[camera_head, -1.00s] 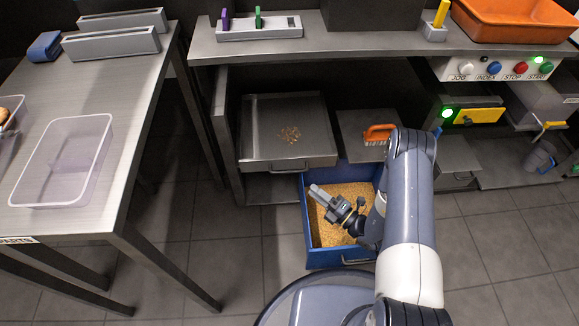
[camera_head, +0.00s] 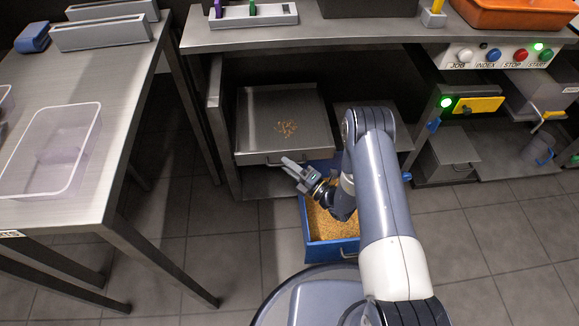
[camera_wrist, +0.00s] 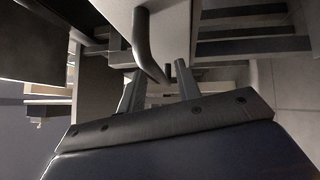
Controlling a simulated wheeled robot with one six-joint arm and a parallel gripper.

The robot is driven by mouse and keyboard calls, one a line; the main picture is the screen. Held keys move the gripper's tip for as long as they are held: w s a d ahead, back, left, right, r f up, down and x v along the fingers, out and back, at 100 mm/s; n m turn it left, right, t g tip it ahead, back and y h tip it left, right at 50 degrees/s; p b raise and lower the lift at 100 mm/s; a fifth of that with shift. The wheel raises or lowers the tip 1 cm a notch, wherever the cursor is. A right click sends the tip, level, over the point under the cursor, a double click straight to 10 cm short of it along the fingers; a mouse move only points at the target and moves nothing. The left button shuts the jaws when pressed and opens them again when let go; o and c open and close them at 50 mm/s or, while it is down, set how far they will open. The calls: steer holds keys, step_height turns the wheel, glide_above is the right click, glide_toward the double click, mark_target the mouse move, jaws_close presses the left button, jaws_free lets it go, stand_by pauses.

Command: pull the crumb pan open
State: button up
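The crumb pan (camera_head: 310,105) is a shallow grey metal tray under the bench, with a small heap of crumbs (camera_head: 286,127) on it. Its handle (camera_head: 279,161) is on the front wall and partly hidden by my gripper. My gripper (camera_head: 290,163) is at the pan's front in the head view. In the wrist view my gripper (camera_wrist: 158,75) has its two fingers apart, and the dark curved handle (camera_wrist: 146,45) reaches down between or just beyond their tips. I cannot tell whether they touch it.
A blue bin (camera_head: 333,253) of golden crumbs sits on the floor below my arm. The bench top (camera_head: 330,32) overhangs the pan. A steel table (camera_head: 125,110) with a clear tray (camera_head: 95,130) stands left. Floor between table and bin is clear.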

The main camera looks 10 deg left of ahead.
jaws_close()
stand_by(0.5)
